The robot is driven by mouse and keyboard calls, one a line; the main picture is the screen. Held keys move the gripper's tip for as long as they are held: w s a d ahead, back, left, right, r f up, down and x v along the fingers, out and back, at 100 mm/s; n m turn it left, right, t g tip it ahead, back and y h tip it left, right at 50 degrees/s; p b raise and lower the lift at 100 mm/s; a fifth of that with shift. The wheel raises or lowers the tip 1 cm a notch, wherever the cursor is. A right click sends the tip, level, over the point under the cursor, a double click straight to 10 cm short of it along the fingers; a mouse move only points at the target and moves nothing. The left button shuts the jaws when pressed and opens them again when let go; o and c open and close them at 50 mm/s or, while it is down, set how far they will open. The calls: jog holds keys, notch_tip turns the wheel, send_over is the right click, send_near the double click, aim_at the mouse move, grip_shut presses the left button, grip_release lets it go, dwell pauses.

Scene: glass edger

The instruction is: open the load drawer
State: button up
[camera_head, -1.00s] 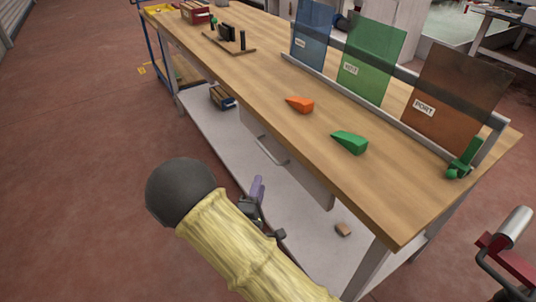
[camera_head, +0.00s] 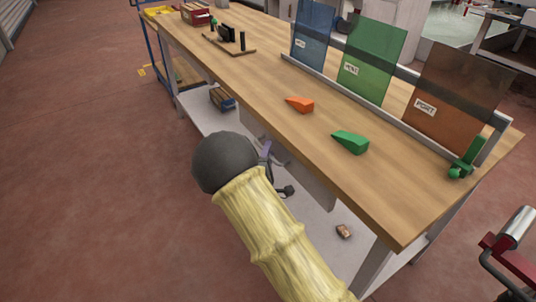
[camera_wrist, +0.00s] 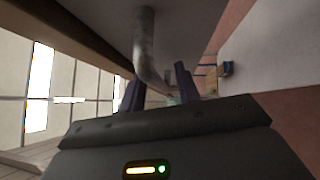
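The load drawer (camera_head: 312,183) is a pale grey front under the wooden bench top and looks closed. Its grey bar handle (camera_wrist: 149,50) runs down the middle of the wrist view. In the head view my dark wrist and yellow-sleeved arm hide part of the drawer, and the handle is hard to make out beside the fingers. My gripper (camera_head: 276,170) is at the drawer front. In the wrist view the purple fingers of my gripper (camera_wrist: 158,86) are apart, with the lower bend of the handle showing between them. I cannot tell whether they touch it.
The wooden bench top (camera_head: 225,68) overhangs the drawer. An orange wedge (camera_head: 299,104) and a green wedge (camera_head: 350,142) lie on it, before the upright coloured glass panes (camera_head: 368,62). A lower shelf (camera_head: 200,112) holds a box (camera_head: 222,99) and a small brown block (camera_head: 344,231). Floor to the left is clear.

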grip_shut()
jog(key=s+a+p, duration=0.3)
jog(key=s+a, duration=0.3)
jog(key=a, duration=0.4)
jog(key=s+a+p, duration=0.3)
jog(key=s+a, duration=0.4)
jog(key=a, duration=0.2)
jog(key=shift+s+a, duration=0.2)
jog(key=shift+a, duration=0.15)
jog(key=shift+f, duration=0.15)
